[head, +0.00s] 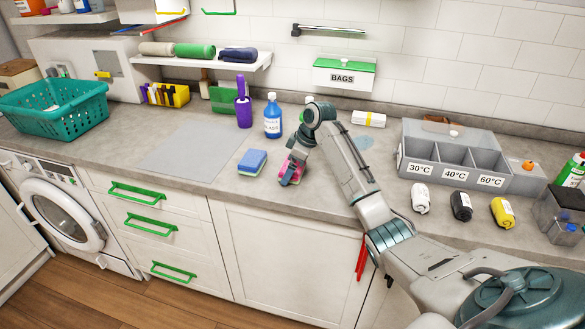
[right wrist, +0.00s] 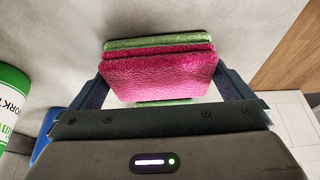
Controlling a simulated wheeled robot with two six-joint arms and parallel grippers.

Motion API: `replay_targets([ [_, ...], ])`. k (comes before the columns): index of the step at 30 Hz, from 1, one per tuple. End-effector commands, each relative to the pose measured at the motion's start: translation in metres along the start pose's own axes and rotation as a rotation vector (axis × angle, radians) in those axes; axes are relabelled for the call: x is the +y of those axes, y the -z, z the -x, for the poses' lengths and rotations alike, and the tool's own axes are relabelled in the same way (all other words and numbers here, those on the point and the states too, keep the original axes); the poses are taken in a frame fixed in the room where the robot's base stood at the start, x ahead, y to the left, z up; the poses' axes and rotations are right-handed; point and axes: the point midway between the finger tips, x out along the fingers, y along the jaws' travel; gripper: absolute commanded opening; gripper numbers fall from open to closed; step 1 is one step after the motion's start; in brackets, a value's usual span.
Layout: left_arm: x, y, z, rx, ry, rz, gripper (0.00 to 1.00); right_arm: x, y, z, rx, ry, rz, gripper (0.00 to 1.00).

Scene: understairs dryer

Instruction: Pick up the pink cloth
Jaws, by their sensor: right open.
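The pink cloth (right wrist: 160,75) lies on the grey worktop, with green layers showing along its far and near edges in the right wrist view. In the head view only a small part of the cloth (head: 291,175) shows beneath my right gripper (head: 290,181). My right gripper is open and points down over the cloth. In the right wrist view its two fingers (right wrist: 161,82) stand on either side of the cloth. I cannot tell whether they touch it. My left gripper is not in view.
A blue bottle (head: 272,120) and a purple item (head: 243,108) stand behind. A grey sorting box (head: 452,172) and several rolled cloths lie to the right. A grey mat (head: 180,150) is clear on the left.

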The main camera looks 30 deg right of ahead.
Motion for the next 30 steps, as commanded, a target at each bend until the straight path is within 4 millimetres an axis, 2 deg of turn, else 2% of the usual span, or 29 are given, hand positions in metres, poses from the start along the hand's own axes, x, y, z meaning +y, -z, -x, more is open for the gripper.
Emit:
replay_targets([
  [3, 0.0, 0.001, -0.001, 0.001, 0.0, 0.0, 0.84, 0.0, 0.0, 0.0, 0.0, 0.0, 0.0, 1.0],
  [8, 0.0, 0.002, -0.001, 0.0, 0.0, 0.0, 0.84, 0.0, 0.0, 0.0, 0.0, 0.0, 0.0, 0.71],
  [9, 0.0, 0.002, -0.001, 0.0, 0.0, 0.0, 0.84, 0.0, 0.0, 0.0, 0.0, 0.0, 0.0, 0.68],
  [20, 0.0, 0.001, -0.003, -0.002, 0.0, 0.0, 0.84, 0.0, 0.002, 0.004, 0.002, -0.001, 0.0, 0.68],
  [23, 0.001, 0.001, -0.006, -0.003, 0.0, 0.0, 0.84, 0.001, 0.005, 0.011, 0.003, -0.002, 0.0, 0.68],
  [28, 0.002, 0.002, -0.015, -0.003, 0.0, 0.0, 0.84, 0.0, 0.014, 0.034, 0.003, -0.003, 0.002, 0.68],
  [30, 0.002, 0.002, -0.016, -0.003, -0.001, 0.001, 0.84, -0.013, 0.006, 0.035, -0.001, -0.002, 0.002, 0.68],
])
